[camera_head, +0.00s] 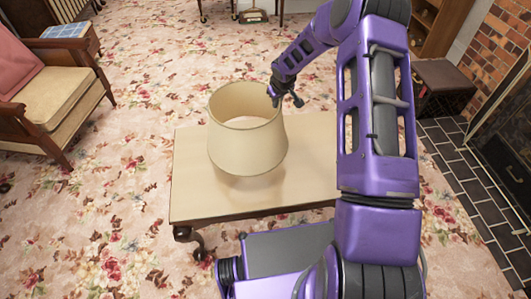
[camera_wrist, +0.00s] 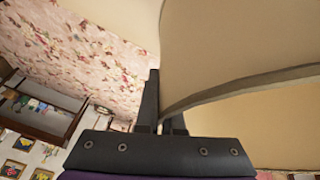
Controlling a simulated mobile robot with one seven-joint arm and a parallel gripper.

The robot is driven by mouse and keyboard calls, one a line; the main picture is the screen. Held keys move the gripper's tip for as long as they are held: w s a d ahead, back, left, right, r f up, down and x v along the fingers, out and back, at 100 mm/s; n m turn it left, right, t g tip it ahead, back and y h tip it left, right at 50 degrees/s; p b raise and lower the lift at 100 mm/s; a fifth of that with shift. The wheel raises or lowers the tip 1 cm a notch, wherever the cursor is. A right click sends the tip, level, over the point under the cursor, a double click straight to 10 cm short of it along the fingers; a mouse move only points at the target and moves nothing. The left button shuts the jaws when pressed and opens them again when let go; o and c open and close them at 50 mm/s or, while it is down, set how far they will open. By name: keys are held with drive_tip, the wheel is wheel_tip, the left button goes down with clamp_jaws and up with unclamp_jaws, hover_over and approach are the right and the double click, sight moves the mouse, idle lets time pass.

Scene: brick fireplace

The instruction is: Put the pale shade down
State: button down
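The pale shade (camera_head: 248,148) is a cream, open-topped lampshade, upright over the low table (camera_head: 190,200). My gripper (camera_head: 276,97) is at the right side of its upper rim. In the wrist view the wall of the shade (camera_wrist: 235,45) passes between the two dark fingers (camera_wrist: 163,122), which are closed on it near its edge. A soft shadow lies on the tabletop just below the shade's lower rim. Whether that rim touches the table or hangs slightly above it I cannot tell for sure. The far fingertip is partly hidden by the shade.
The tabletop is otherwise bare, with free room left and right of the shade. A wooden armchair (camera_head: 60,95) stands at the left on the floral carpet (camera_head: 110,200). A dark box (camera_head: 440,88) and the brick fireplace (camera_head: 500,50) are at the right.

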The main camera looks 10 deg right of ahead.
sight(281, 106)
wheel_tip(281, 106, down, 10)
drive_tip(key=b, duration=0.1)
drive_tip(key=shift+b, duration=0.3)
drive_tip(key=c, duration=1.5)
unclamp_jaws()
drive_tip(key=shift+f, duration=0.1)
drive_tip(key=o, duration=0.4)
drive_tip(key=shift+o, duration=0.2)
drive_tip(key=p+v, duration=0.2)
drive_tip(key=v, duration=1)
drive_tip(key=shift+r, duration=0.2)
